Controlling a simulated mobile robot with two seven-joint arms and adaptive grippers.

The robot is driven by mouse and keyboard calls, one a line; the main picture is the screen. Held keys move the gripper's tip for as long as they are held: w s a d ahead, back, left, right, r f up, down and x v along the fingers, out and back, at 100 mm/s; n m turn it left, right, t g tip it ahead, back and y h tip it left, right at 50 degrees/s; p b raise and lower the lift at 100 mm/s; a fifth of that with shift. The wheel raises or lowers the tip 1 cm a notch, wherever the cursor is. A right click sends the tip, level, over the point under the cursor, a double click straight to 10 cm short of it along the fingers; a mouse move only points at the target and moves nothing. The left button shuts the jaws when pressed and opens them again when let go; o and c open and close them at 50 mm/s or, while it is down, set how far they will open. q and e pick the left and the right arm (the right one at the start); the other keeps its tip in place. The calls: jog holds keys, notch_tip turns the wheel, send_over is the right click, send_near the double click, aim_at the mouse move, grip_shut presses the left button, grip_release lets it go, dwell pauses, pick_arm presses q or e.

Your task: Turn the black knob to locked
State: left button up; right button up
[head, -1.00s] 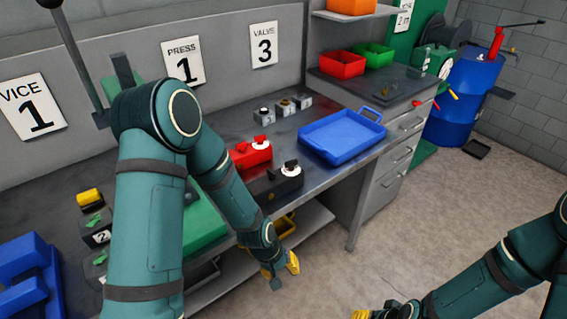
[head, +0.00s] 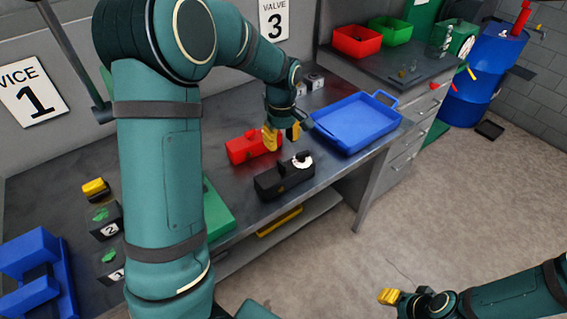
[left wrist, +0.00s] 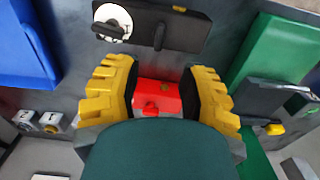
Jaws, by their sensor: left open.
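The black knob (head: 305,158) sits on a white dial at the right end of a black block (head: 272,185), near the bench's front edge. In the left wrist view the knob (left wrist: 111,27) and black block (left wrist: 186,26) are at the top; the dial's markings are too small to read. My left gripper (head: 281,138) is open and empty above the bench, behind the black block and near the red block (head: 245,149). In the left wrist view the red block (left wrist: 157,97) shows between its fingers. My right gripper (head: 390,297) is low at the right, away from the bench.
A blue tray (head: 357,128) stands right of the black block. A green block (head: 217,212) lies to its left. Small grey units (head: 314,82) stand behind, partly hidden by my left arm.

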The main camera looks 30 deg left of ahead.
aim_at(282, 163)
pick_arm(q)
notch_tip(282, 163, down, 10)
jog(key=shift+r+b, duration=0.1)
jog(key=shift+b, duration=0.2)
grip_shut()
